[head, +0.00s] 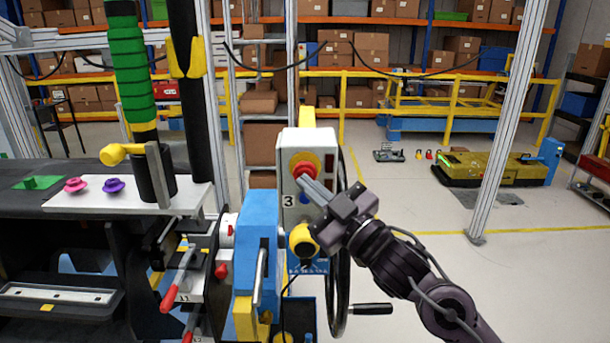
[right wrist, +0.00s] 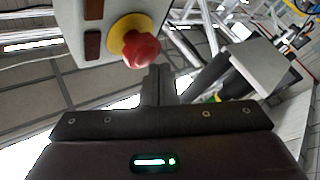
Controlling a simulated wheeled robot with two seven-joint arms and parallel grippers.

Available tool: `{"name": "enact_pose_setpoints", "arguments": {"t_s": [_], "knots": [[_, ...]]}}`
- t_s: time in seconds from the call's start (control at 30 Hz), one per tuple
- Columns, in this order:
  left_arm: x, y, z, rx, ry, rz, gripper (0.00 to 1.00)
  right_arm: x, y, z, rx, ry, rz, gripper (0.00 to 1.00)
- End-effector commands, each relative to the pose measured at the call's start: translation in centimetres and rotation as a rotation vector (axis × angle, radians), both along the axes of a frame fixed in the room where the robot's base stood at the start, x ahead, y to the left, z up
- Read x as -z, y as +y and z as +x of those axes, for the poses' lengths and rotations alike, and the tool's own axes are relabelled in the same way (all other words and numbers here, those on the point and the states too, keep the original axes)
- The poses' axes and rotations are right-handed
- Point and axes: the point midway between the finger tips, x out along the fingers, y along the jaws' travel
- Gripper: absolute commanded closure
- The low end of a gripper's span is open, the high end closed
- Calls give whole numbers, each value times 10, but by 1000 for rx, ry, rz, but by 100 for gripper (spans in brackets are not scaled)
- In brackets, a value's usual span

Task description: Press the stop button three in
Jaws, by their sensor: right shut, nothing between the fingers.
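The stop button (head: 303,167) is a red mushroom knob on a yellow ring, on the front of a pale grey box (head: 291,150) marked 3. In the right wrist view the red button (right wrist: 140,50) stands out from the box face (right wrist: 75,12) at the top centre. My right gripper (head: 306,184) comes in from the lower right with its fingers shut and empty. Its fingertips (right wrist: 158,68) are right by the button's lower edge; I cannot tell whether they touch it. My left gripper is not in view.
A blue housing (head: 255,240) and red-tipped levers stand left of the box. A yellow knob (head: 301,241) sits below the button, and a black handwheel with a crank handle (head: 371,309) is below right.

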Motion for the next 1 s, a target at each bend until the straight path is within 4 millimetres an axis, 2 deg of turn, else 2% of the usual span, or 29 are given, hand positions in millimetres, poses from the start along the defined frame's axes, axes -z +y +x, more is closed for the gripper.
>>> {"name": "enact_pose_setpoints", "arguments": {"t_s": [1.0], "knots": [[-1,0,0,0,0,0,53,0,0,8,1,1,1,100]]}}
